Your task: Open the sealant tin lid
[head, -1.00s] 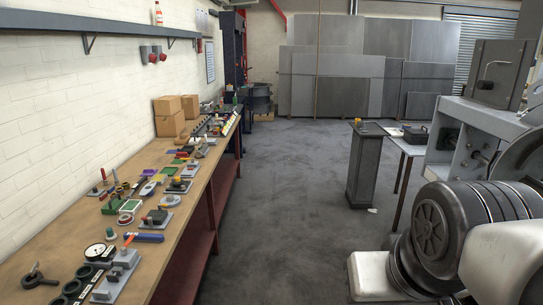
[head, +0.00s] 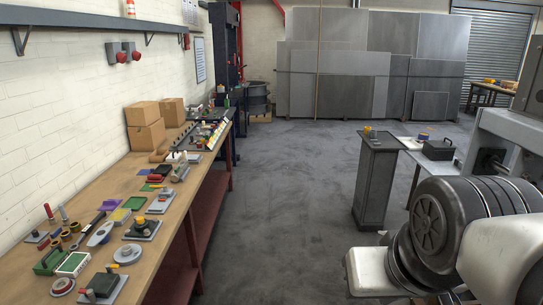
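I cannot make out for certain which thing is the sealant tin. A small round blue and orange thing (head: 423,137) stands on the light table at the right, too small to tell whether it is a tin or has a lid. My gripper is not in view; only bulky parts of my arm show at the lower right.
A long workbench (head: 125,206) full of small tools and fixtures runs along the left wall. Cardboard boxes (head: 146,136) stand on it. A black case (head: 438,150) lies on the light table. The grey floor (head: 290,200) between bench and pedestal is clear.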

